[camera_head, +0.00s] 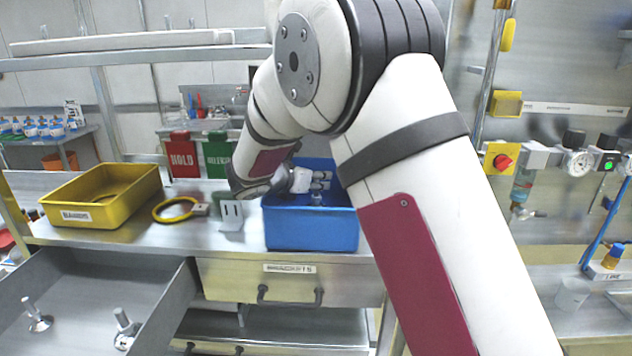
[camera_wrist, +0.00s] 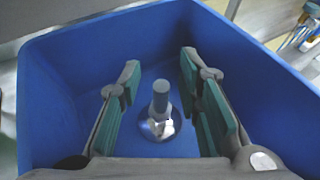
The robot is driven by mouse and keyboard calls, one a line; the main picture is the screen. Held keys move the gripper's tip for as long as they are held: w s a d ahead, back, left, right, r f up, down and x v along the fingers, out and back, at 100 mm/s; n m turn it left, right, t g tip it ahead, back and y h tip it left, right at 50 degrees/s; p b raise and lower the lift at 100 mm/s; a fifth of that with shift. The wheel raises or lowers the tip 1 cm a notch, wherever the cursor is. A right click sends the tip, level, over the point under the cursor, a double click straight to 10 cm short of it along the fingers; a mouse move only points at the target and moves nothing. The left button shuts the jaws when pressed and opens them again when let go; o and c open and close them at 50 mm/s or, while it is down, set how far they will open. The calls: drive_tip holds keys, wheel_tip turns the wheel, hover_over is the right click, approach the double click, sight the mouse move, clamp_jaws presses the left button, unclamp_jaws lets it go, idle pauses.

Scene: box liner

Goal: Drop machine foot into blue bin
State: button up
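The blue bin (camera_head: 312,230) stands on the metal bench, and its inside wall (camera_wrist: 85,55) fills most of the wrist view. My gripper (camera_wrist: 160,76) is over the bin, with its green-padded fingers spread wide apart. A machine foot (camera_wrist: 160,105), with a grey stem and a shiny round base, shows between the fingers and touches neither. It appears to stand upright on the bin floor. Two more machine feet, one on the left (camera_head: 38,318) and one on the right (camera_head: 126,330), are in the grey open tray (camera_head: 150,277) at the lower left.
A yellow bin (camera_head: 100,197) and a yellow ring-shaped item (camera_head: 174,211) are left of the blue bin. Red (camera_head: 183,155) and green (camera_head: 217,155) signs stand behind. A closed drawer (camera_head: 290,286) is below the blue bin. A wall panel with a red button (camera_head: 502,161) is at right.

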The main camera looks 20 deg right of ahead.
drive_tip(key=b+v, duration=0.1)
drive_tip(key=v, duration=1)
drive_tip(key=s+d+r+m+g+y, duration=0.1)
drive_tip(key=s+d+m+g+y, duration=0.1)
drive_tip(key=s+d+m, duration=0.55)
drive_tip(key=s+d+r+m+g+y, duration=0.1)
drive_tip(key=s+d+r+m+g, duration=0.3)
drive_tip(key=s, duration=0.6)
drive_tip(key=s+a+f+m+t+y, duration=0.1)
drive_tip(key=s+a+f+m+y, duration=0.1)
drive_tip(key=s+m, duration=0.5)
drive_tip(key=s+a+f+m+t+y, duration=0.1)
drive_tip(key=s+a+f+m+y, duration=0.1)
drive_tip(key=s+m+y, duration=0.3)
drive_tip(key=s+m, duration=0.3)
drive_tip(key=s, duration=0.1)
drive_tip(key=shift+t, duration=0.3)
